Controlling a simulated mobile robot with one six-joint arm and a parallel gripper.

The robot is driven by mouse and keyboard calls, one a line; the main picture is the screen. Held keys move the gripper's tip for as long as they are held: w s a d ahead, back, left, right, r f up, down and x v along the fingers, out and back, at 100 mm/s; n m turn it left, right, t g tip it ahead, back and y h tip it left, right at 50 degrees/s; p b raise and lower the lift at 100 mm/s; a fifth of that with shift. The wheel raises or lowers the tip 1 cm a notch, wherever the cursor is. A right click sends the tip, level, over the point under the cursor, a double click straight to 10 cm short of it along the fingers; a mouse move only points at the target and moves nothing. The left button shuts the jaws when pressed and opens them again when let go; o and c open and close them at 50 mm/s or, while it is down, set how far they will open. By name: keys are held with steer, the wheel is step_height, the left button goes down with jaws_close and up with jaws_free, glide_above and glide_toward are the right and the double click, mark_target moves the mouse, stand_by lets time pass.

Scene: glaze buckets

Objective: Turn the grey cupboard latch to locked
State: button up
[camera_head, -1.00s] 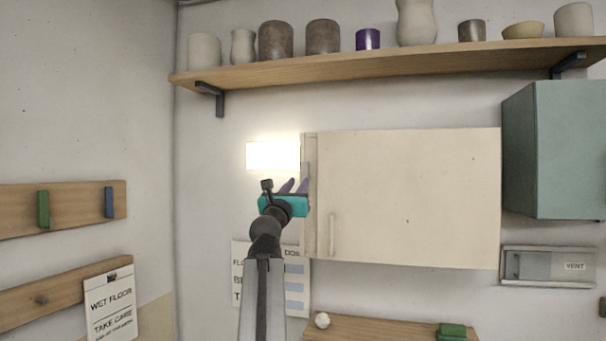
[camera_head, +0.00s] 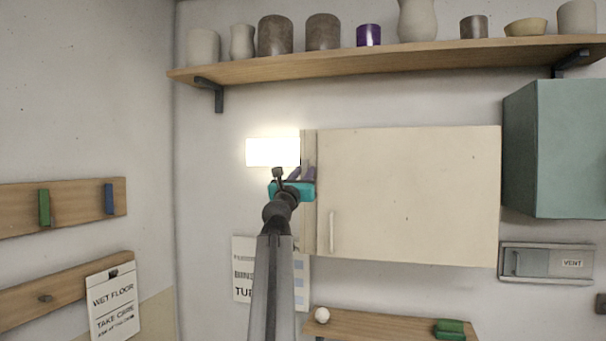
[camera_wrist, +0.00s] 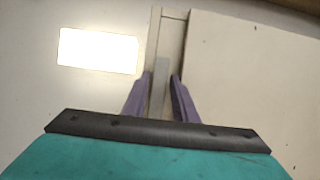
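The cream cupboard (camera_head: 410,190) hangs on the wall with its door closed; it also shows in the wrist view (camera_wrist: 255,75). The grey latch (camera_wrist: 160,80) is a narrow bar lying lengthwise along the cupboard's left frame strip in the wrist view. My gripper (camera_head: 302,174) is at that strip, near the upper left of the cupboard. In the wrist view its purple fingers (camera_wrist: 157,82) stand on either side of the latch, with gaps visible. The latch's lower end is hidden behind my gripper body, and the head view mostly hides the latch.
A bright white panel (camera_head: 272,152) is on the wall left of my gripper. A wooden shelf (camera_head: 400,63) with several pots runs above. A green cupboard (camera_head: 560,150) and a vent panel (camera_head: 545,262) are at the right. A small shelf (camera_head: 390,325) is below.

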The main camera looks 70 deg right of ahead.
steer(key=shift+c, duration=0.2)
jaws_close()
steer(key=shift+f+m+g+b, duration=0.2)
steer(key=shift+m+g+b, duration=0.2)
steer(key=shift+m+b, duration=0.75)
steer(key=m+g+b, duration=0.1)
steer(key=b, duration=0.2)
steer(key=shift+d+m, duration=0.1)
steer(key=shift+m, duration=0.25)
steer(key=m+g+y+b, duration=0.1)
steer(key=m+y+b, duration=0.1)
steer(key=m, duration=0.4)
steer(key=m+g+y+b, duration=0.1)
steer(key=m+g+b, duration=0.1)
steer(key=m, duration=0.4)
steer(key=m+g+y+b, duration=0.2)
steer(key=m+b, duration=0.1)
steer(key=m, duration=0.3)
steer(key=shift+s+f+m+y+b, duration=0.25)
steer(key=shift+s+m+y+b, duration=0.05)
steer(key=shift+s+b, duration=0.1)
steer(key=shift+f, duration=0.1)
